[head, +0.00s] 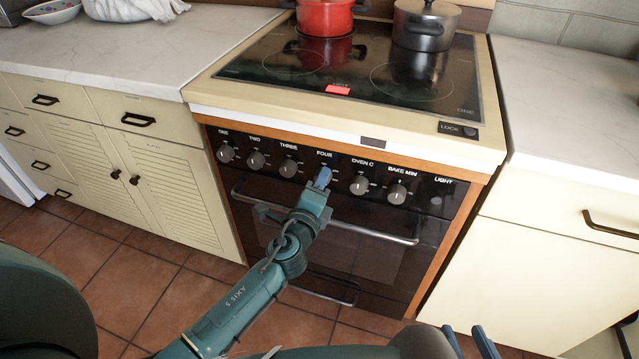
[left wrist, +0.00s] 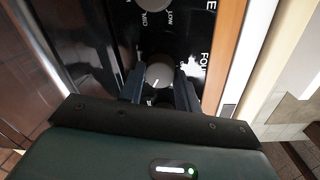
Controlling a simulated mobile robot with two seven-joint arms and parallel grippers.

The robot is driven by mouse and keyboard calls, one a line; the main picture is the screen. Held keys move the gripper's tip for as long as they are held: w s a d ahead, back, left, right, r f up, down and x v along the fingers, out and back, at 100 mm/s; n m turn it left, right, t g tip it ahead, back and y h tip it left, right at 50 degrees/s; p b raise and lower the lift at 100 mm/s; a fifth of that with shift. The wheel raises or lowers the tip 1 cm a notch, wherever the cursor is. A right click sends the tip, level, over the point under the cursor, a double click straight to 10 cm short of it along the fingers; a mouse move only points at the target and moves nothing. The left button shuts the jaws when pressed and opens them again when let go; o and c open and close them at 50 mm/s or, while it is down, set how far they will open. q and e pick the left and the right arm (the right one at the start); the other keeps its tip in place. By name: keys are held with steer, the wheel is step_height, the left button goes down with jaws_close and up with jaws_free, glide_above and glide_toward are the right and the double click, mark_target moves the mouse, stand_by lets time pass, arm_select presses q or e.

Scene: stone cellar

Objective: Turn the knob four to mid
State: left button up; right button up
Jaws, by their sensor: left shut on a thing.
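The black oven front carries a row of grey knobs. Knob four sits under the "FOUR" label and is hidden behind my left gripper (head: 322,179) in the head view. In the left wrist view, knob four (left wrist: 160,75) is between the two dark fingers of my left gripper (left wrist: 160,92), which is shut on it. A short white mark on the knob's face points down and left in that view. The setting marks around knob four are mostly covered by the fingers. My right gripper (head: 470,340) shows only two blue fingertips, apart and empty, at the bottom edge.
Knob three (head: 289,167) and the oven knob (head: 358,185) flank knob four closely. The oven handle (head: 375,233) runs below. A red pot (head: 325,17) and a grey pot (head: 424,32) stand on the hob. Cream cabinets border both sides.

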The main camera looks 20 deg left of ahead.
stand_by(0.3)
arm_select(q)
steer(key=o, duration=1)
steer(key=shift+s+r+b, duration=0.2)
steer(key=shift+s+b, duration=0.05)
steer(key=shift+s, duration=3.05)
steer(key=shift+s+r+b, duration=0.15)
steer(key=shift+s+b, duration=0.05)
steer(key=shift+s, duration=3.1)
arm_select(e)
steer(key=shift+s+d+r, duration=0.15)
steer(key=shift+d+r, duration=0.05)
steer(key=shift+f, duration=0.1)
